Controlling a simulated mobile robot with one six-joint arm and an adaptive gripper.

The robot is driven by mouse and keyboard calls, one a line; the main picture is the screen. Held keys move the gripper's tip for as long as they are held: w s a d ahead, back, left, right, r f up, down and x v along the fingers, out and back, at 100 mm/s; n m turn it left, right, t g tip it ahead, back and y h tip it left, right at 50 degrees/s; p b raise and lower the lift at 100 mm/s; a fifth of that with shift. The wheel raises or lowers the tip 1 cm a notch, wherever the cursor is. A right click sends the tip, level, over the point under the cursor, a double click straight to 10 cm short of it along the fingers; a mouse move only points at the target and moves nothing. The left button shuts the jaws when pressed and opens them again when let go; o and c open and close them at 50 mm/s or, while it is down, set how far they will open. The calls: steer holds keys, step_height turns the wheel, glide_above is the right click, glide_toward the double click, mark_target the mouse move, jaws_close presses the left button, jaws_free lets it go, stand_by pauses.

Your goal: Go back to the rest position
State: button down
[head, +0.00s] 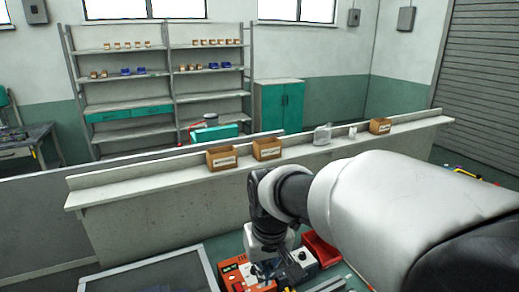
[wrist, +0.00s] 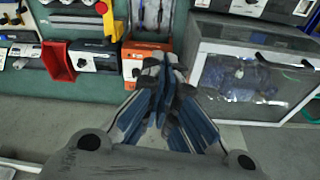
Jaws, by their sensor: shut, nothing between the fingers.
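My gripper (wrist: 162,112) is shut and empty in the wrist view, its dark blue-grey fingers together. Beyond its fingers, the wrist view shows an orange box (wrist: 145,58) and a clear-lidded case (wrist: 255,80). In the head view my arm reaches in from the right. My gripper (head: 282,277) points down there, close over the work surface near an orange-red unit (head: 235,275). The fingertips are small and partly hidden in that view.
A ledge (head: 130,188) crosses behind my arm and bears cardboard boxes (head: 222,158) and a clear container (head: 322,134). A red bin (head: 322,250) sits right of my gripper. A grey-framed panel (head: 150,275) lies at front left. Shelves (head: 125,95) and a green cabinet (head: 280,103) stand behind.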

steer(key=s+d+m+t+b, duration=0.1)
steer(key=s+d, duration=0.5)
steer(key=s, duration=0.4)
steer(key=s+d+r+m+t+b, duration=0.1)
steer(key=s+d+m, duration=0.1)
steer(key=s+d, duration=0.5)
steer(key=s, duration=0.2)
steer(key=shift+s+h+b, duration=0.3)
steer(key=shift+s+b, duration=0.1)
steer(key=shift+d+r, duration=0.1)
